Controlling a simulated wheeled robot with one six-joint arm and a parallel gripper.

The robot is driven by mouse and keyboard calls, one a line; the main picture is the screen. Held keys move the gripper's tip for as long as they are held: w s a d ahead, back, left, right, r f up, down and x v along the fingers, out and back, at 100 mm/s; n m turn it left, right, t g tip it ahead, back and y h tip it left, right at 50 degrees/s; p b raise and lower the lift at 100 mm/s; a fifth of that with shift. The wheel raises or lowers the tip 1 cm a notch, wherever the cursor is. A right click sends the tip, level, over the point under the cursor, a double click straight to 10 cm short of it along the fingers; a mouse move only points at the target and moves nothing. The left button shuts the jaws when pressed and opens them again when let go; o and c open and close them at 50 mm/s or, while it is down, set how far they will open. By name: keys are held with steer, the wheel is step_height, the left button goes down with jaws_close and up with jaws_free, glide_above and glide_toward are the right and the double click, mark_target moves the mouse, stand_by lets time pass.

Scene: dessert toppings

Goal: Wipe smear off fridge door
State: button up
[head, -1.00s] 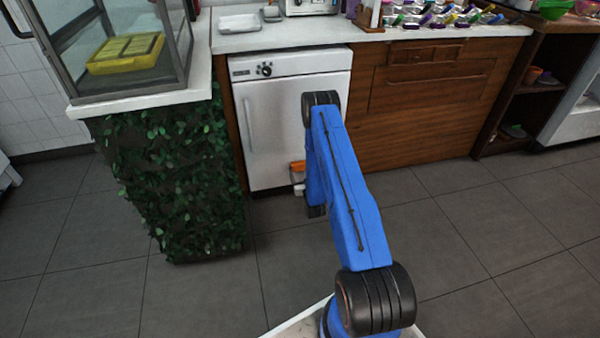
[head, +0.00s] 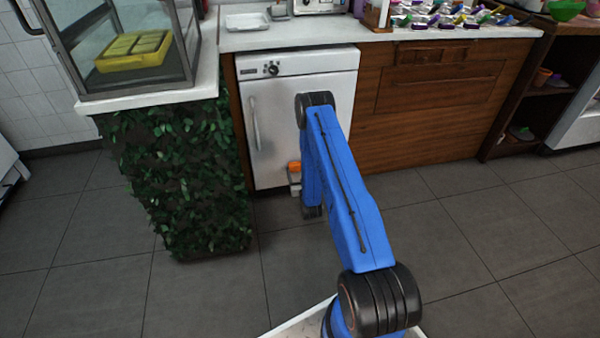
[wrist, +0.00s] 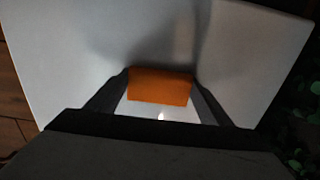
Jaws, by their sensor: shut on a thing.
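The white fridge door (head: 270,130) stands upright under the counter, with a vertical handle (head: 255,123) on its left side and a dark knob above. My gripper (wrist: 160,88) is shut on an orange block (wrist: 160,86), which looks like a sponge, in front of the pale door panel in the wrist view. The orange block also shows in the head view (head: 294,166), low at the door, left of my blue arm. I cannot tell whether it touches the door. No smear shows clearly; my arm hides part of the door and shadows darken the wrist view.
A leafy green counter front (head: 180,180) juts out at the left, under a glass case holding a yellow tray (head: 134,50). Wooden cabinet fronts (head: 425,110) stand right of the fridge. The grey tiled floor (head: 470,230) is clear at the right.

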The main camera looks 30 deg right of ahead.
steer(key=shift+v, duration=2.95)
steer(key=shift+r, duration=0.1)
steer(key=v, duration=0.3)
